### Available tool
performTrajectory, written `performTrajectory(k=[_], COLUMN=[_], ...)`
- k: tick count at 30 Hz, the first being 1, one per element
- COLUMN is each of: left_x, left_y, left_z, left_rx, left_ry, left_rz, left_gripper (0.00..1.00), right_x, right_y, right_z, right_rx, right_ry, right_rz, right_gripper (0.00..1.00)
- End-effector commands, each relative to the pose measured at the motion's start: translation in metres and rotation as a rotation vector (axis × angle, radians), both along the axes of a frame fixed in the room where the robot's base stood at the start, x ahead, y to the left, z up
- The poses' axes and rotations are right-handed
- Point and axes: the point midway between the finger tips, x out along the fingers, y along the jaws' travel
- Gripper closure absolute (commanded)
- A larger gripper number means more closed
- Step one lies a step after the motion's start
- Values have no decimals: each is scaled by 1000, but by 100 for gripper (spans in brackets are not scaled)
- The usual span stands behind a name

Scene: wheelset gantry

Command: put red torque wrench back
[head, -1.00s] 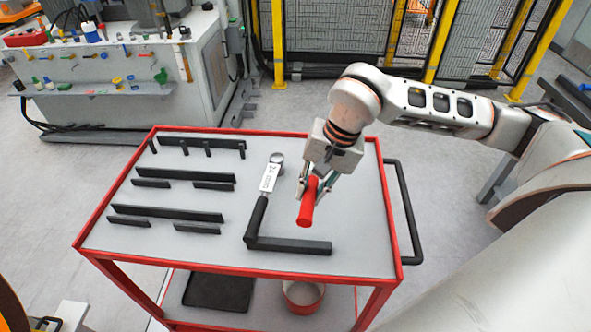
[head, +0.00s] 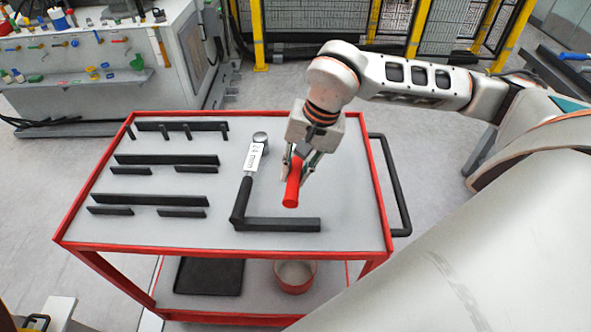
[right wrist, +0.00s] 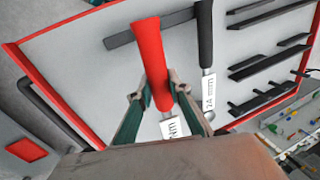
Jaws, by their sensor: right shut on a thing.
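The red torque wrench (head: 292,188) is in my right gripper (head: 299,170), which is shut on it above the right half of the cart top. Its red handle points toward the front of the cart, and it looks tilted. In the right wrist view the red handle (right wrist: 149,55) runs up from between the fingers of my right gripper (right wrist: 157,95); a white label shows partly below them. A second wrench with a black handle (head: 243,194) and a "24 mm" label lies just left of it, by a black angle bar (head: 285,224). My left gripper is out of view.
The red-edged cart top (head: 350,190) carries several black holder strips (head: 165,160) on its left, with no tools in them. A black handle rail (head: 397,190) is on the right. A tray (head: 210,275) and a red bowl (head: 295,276) sit on the lower shelf.

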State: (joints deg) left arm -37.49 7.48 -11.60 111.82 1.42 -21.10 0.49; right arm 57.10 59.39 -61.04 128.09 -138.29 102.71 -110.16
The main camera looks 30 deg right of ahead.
Motion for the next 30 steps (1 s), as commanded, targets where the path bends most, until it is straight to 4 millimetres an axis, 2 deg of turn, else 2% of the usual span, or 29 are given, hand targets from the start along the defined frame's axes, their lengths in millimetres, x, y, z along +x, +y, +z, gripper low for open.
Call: performTrajectory(k=[1,5,15,20,30], left_x=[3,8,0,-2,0], left_y=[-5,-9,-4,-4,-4], left_z=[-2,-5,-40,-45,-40], left_rx=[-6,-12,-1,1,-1], left_ry=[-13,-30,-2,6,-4], left_rz=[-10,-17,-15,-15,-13], left_gripper=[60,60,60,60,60], right_x=[1,1,1,1,1], right_y=[0,0,0,0,0], right_z=[-9,-22,-53,-56,-56], right_rx=[0,0,0,1,1], right_ry=[-3,-3,-3,-4,-4], right_rz=[-1,-1,0,0,0], right_gripper=[100,100,100,100,100])
